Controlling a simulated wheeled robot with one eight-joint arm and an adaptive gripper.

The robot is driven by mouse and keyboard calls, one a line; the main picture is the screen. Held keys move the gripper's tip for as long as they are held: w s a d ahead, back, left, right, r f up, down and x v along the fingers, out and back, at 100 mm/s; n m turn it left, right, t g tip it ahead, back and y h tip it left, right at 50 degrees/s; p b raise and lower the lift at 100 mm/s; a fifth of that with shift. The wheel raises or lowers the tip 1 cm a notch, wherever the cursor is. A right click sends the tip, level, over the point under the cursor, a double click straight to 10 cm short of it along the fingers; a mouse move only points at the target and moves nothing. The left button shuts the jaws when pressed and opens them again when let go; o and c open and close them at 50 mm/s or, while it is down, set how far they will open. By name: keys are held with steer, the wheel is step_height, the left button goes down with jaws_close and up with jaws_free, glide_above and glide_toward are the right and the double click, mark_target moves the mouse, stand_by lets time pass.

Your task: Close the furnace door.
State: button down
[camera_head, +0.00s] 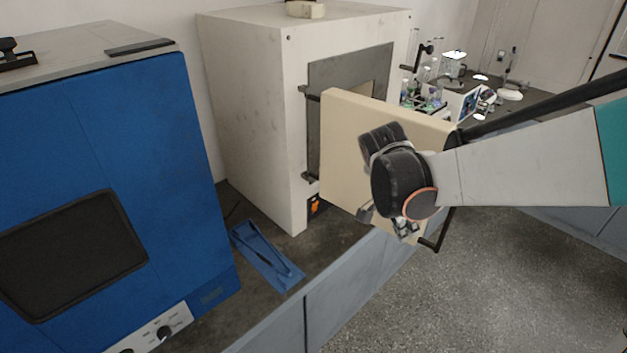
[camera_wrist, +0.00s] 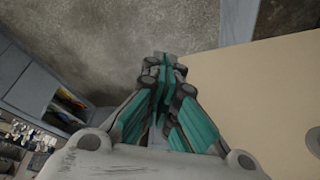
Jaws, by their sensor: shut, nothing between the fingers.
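The furnace (camera_head: 250,110) is a large off-white box on the bench, with a grey metal frame (camera_head: 345,70) around its front opening. Its door (camera_head: 343,150), a thick beige panel, stands open, swung out from hinges on the frame's left side. Part of the opening shows above the door. A dark bar handle (camera_head: 438,240) shows at the door's lower right. My gripper (camera_head: 407,229) is shut and empty, pointing down by the door's broad face. In the wrist view, the closed fingers (camera_wrist: 165,68) are left of the beige door (camera_wrist: 275,95); I cannot tell whether they touch it.
A blue oven-like machine (camera_head: 100,180) stands at the left. A blue tray (camera_head: 265,257) lies on the bench between it and the furnace. Glassware (camera_head: 425,90) stands beyond the furnace. The speckled floor (camera_head: 400,310) in front is clear.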

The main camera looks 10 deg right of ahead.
steer(key=w+d+f+b, duration=0.1)
steer(key=d+f+b, duration=0.1)
steer(key=d+f, duration=0.5)
steer(key=shift+w+d+f, duration=0.2)
steer(key=shift+w+f, duration=0.05)
steer(key=shift+f, duration=0.7)
